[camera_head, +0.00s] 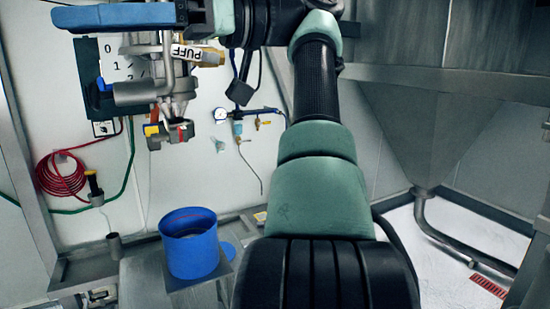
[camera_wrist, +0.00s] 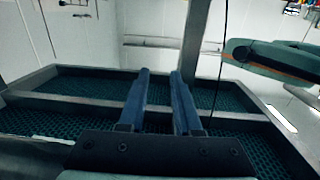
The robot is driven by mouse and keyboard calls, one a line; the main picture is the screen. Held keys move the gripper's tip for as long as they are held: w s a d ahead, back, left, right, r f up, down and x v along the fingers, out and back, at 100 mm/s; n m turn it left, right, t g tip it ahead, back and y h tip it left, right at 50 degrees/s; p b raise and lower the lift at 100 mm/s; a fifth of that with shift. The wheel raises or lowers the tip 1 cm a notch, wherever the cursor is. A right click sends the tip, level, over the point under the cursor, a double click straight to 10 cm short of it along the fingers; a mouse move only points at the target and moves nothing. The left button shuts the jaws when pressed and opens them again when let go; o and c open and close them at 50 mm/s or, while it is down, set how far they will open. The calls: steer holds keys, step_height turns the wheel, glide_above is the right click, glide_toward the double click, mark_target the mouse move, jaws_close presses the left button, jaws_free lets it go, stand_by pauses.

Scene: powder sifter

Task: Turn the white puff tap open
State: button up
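The white puff tap (camera_head: 187,53) carries the word PUFF and sits beside a brass fitting (camera_head: 212,57) at the upper left of the head view. My gripper (camera_head: 62,15) is just above it, its blue fingers pointing left past the metal machine parts. The fingers (camera_wrist: 160,72) in the wrist view have a gap between them with nothing in it. The tap does not show clearly in the wrist view. Whether the gripper touches anything near the tap cannot be told.
A blue bucket (camera_head: 191,246) stands below on a grey surface. A dial panel (camera_head: 113,62) and a metal clamp assembly (camera_head: 170,115) are close under the gripper. A gauge with a blue pipe (camera_head: 222,115) is on the wall. A steel hopper (camera_head: 425,125) fills the right.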

steer(key=w+a+f+m+t+b, duration=0.1)
steer(key=w+f+m+t+b, duration=0.5)
steer(key=w+f+m+t, duration=0.65)
steer(key=w+d+f+m+t+h+b, duration=0.2)
steer(key=w+d+f+t+h+b, duration=0.15)
steer(key=d+f+t, duration=0.45)
steer(key=s+d+r+m+t+h+b, duration=0.2)
steer(key=s+d+m+t+h, duration=0.2)
steer(key=s+t, duration=0.3)
steer(key=s+d+r+m+t+h+b, duration=0.1)
steer(key=s+d+m+t+h+b, duration=0.1)
steer(key=s+d+t+h, duration=0.4)
steer(key=s+m+t, duration=0.1)
steer(key=s, duration=0.3)
steer(key=shift+d+r+m+b, duration=0.35)
steer(key=shift+r+b, duration=0.05)
steer(key=shift+w, duration=0.1)
